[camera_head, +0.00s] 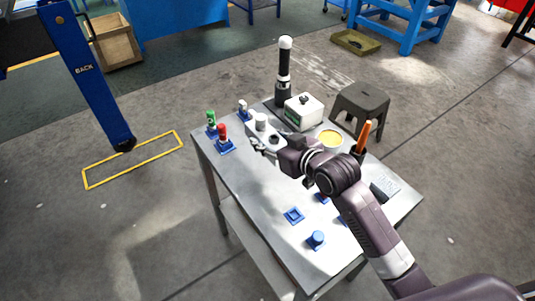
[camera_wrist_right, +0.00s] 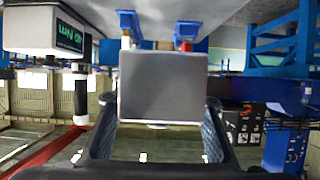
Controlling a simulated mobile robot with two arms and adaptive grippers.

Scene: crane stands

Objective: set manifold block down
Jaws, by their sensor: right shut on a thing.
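The manifold block (camera_head: 266,131) is a light grey block near the far left part of the metal table (camera_head: 262,203). In the right wrist view the block's plain grey face (camera_wrist_right: 163,85) fills the middle, between the two dark fingers. My right gripper (camera_head: 259,146) is shut on it; its fingers also show in the right wrist view (camera_wrist_right: 160,128). The arm partly covers the block in the head view. I cannot tell whether its underside touches the tabletop. My left gripper is not in view.
Red (camera_head: 223,132) and green (camera_head: 211,118) parts in blue holders stand left of the block. An empty blue holder (camera_head: 294,215) and blue part (camera_head: 316,238) sit nearer.

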